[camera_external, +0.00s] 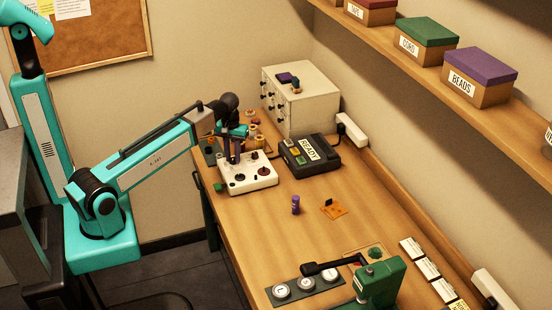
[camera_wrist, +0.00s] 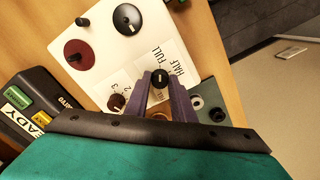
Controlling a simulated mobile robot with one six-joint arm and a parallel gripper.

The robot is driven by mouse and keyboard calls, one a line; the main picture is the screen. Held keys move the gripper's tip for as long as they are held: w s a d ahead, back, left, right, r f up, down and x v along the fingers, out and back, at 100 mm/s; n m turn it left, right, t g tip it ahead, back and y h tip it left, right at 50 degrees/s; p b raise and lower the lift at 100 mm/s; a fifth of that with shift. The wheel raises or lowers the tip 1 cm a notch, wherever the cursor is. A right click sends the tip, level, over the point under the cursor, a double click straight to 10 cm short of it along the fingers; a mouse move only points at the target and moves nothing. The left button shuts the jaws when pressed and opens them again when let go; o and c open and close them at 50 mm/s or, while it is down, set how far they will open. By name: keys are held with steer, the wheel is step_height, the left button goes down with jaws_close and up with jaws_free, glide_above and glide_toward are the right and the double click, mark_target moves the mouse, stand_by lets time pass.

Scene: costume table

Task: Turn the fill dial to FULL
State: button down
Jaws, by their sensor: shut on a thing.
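The white control box (camera_external: 262,183) stands at the far left part of the table, and its panel (camera_wrist: 104,58) fills the upper middle of the wrist view. The fill dial (camera_wrist: 160,77) is a small dark knob beside the printed words HALF and FULL. My gripper (camera_external: 231,157) reaches down over the box. In the wrist view its two purple fingers (camera_wrist: 160,84) are shut on the fill dial, one on each side. The dial's pointer is too small to read for certain. In the outside view the fingers and arm hide the dial.
The panel also carries a numbered knob (camera_wrist: 116,101), a dark red disc (camera_wrist: 76,53) and a black round knob (camera_wrist: 127,19). A dark READY unit (camera_external: 309,155) stands close on the right. Spools (camera_external: 257,141) stand behind.

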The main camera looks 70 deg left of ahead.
mark_target(233, 159)
stand_by(0.3)
steer(key=c, duration=1.5)
jaws_free()
steer(key=shift+r, duration=0.15)
steer(key=shift+r+b, duration=1.75)
steer(key=shift+r, duration=5.05)
